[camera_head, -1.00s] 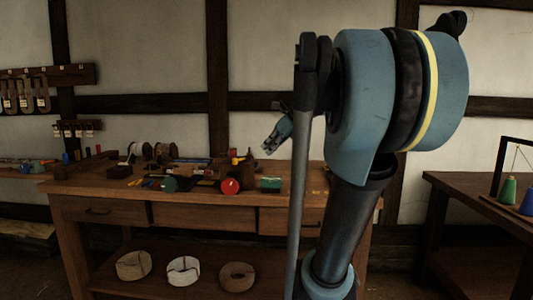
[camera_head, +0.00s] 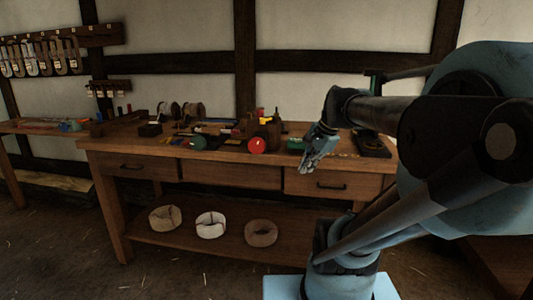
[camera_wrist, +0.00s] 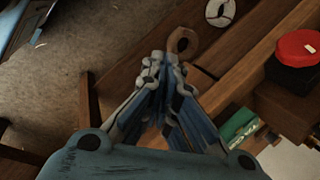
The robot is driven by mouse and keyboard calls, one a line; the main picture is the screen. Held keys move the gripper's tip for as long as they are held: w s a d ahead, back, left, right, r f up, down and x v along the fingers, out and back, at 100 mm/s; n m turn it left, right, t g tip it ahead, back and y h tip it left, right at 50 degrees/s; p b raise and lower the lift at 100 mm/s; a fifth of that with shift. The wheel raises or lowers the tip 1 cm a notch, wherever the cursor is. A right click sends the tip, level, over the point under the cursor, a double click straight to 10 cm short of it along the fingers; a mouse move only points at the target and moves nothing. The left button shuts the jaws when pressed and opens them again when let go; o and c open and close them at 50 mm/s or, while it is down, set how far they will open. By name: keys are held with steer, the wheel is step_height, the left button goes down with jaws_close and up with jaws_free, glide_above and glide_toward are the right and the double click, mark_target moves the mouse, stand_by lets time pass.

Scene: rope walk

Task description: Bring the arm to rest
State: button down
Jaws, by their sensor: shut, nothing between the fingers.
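My gripper (camera_head: 308,160) is shut and empty in the head view. It hangs in front of the workbench's front edge, above the right drawer, with its fingers pointing down. My arm reaches to it from the right side of the picture. In the wrist view my gripper (camera_wrist: 164,62) shows with its blue fingers together and nothing between them. Below and beyond it are the bench edge and the lower shelf.
The wooden workbench (camera_head: 130,143) carries a red-faced reel (camera_head: 257,146), a green-faced one (camera_head: 199,142) and many small items. Three rope coils lie on its lower shelf, including a white one (camera_head: 210,225). Tools hang on a wall rack (camera_head: 95,37). Floor at the left front is clear.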

steer(key=s+d+f+n+g+h, duration=0.1)
steer(key=s+d+f+n+h, duration=0.2)
steer(key=s+f+n, duration=0.7)
step_height(320, 180, down, 4)
steer(key=shift+s+d+n, duration=0.3)
steer(key=shift+d+n, duration=0.8)
steer(key=shift+d, duration=0.05)
steer(key=shift+w+f, duration=0.2)
steer(key=shift+w, duration=0.3)
steer(key=c, duration=2.3)
jaws_free()
